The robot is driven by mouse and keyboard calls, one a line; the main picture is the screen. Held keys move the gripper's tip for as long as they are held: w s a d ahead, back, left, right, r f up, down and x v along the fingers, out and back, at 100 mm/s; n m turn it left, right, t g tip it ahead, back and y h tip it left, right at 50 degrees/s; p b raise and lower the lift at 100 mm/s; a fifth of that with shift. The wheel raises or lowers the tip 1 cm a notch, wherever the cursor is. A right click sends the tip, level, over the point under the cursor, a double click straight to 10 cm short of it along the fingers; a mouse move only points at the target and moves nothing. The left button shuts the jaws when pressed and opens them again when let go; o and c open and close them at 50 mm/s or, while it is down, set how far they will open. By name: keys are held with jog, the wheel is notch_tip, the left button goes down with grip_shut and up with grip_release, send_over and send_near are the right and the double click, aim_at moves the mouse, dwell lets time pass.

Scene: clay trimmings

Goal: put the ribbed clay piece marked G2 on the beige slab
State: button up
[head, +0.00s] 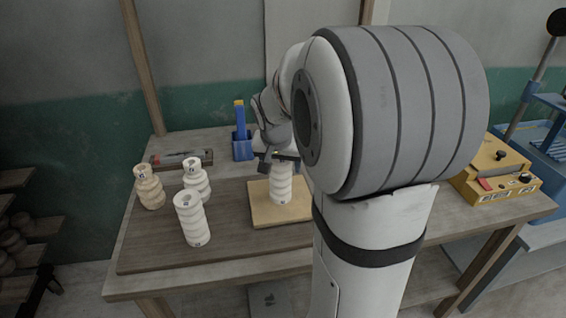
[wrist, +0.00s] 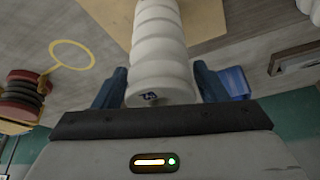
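A pale ribbed clay piece (head: 281,186) stands upright on the beige slab (head: 262,213) in the head view. It fills the middle of the wrist view (wrist: 158,48), with a small dark mark near its end that I cannot read. The slab also shows at the top of the wrist view (wrist: 205,18). My gripper (head: 280,160) is at the piece's top in the head view. In the wrist view its blue fingers (wrist: 162,84) lie on both sides, very close to the piece; I cannot tell whether both touch it.
Several other ribbed clay pieces stand on the left of the table: one in front (head: 191,218), one behind (head: 196,180), one far left (head: 149,188). A blue holder (head: 243,148) and a dark tray (head: 180,158) are at the back. A yellow box (head: 495,172) is at right.

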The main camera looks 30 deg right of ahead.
jog(key=shift+o, duration=0.9)
jog(key=shift+r, duration=0.2)
jog(key=v, duration=1.1)
jog(key=s+a+f+n+y, duration=0.1)
jog(key=s+a+f+n, duration=0.2)
jog(key=s+a+f, duration=0.2)
jog(key=s+a+f+n+y, duration=0.1)
jog(key=s+a+f+n, duration=0.3)
jog(key=s, duration=0.7)
jog(key=shift+s+a+f+n+g+y, duration=0.2)
jog(key=shift+a+f+n+g+y, duration=0.15)
jog(key=shift+a+f, duration=0.65)
jog(key=shift+a+r, duration=0.25)
